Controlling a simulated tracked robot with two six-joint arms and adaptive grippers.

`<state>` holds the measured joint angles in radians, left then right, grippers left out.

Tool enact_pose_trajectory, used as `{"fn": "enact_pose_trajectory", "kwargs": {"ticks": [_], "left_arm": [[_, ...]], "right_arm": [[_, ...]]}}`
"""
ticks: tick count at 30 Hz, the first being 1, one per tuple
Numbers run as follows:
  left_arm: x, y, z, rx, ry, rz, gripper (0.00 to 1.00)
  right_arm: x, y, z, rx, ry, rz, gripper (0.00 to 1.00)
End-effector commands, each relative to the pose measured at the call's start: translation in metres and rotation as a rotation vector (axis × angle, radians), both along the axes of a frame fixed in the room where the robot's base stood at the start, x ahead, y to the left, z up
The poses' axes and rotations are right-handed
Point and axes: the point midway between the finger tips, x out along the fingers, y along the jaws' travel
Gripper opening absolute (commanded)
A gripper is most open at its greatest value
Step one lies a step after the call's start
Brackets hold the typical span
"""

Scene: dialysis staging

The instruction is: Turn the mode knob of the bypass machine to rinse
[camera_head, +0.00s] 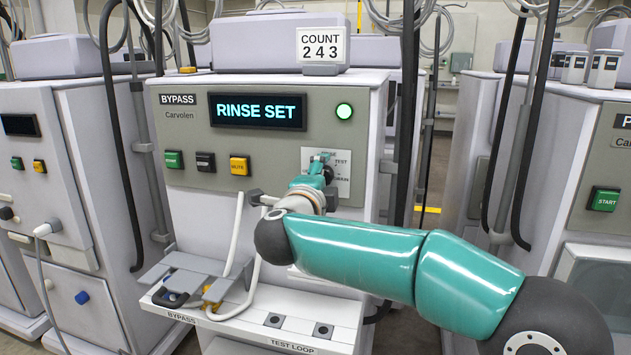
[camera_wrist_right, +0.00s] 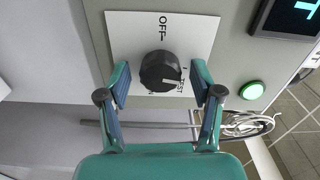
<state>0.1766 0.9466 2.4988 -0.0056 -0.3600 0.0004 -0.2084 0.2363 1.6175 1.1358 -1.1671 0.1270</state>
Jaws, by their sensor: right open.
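The bypass machine (camera_head: 260,135) stands in the middle of the head view. Its display (camera_head: 257,112) reads RINSE SET, and a round green lamp (camera_head: 344,111) is lit. The black mode knob (camera_wrist_right: 161,72) sits on a white plate (camera_wrist_right: 128,32) in the right wrist view. Its white pointer mark points to the lower right there, close to the TEST label. OFF is also legible; another label is partly hidden by the knob. My right gripper (camera_wrist_right: 160,80) is open, with one finger on each side of the knob and gaps between. My left gripper is not in view.
Green, black and yellow buttons (camera_head: 239,165) sit on the panel left of the knob. A shelf (camera_head: 250,325) with a grey bracket and a white hose juts out below. Another machine (camera_head: 585,200) stands at the right, and another (camera_head: 60,170) at the left.

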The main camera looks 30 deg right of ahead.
Motion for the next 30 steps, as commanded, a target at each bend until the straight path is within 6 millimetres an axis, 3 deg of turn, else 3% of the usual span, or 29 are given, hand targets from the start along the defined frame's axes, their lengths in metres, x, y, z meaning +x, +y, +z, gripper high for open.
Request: {"fn": "enact_pose_trajectory", "kwargs": {"ticks": [8,22,30], "left_arm": [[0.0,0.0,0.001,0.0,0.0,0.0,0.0],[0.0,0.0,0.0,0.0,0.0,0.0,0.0],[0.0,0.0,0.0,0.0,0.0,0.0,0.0]], "right_arm": [[-0.006,0.009,0.0,0.001,0.001,0.004,0.65],[-0.062,0.074,-0.001,0.0,-0.001,0.005,0.65],[-0.078,0.091,-0.002,0.0,0.0,0.001,0.65]]}}
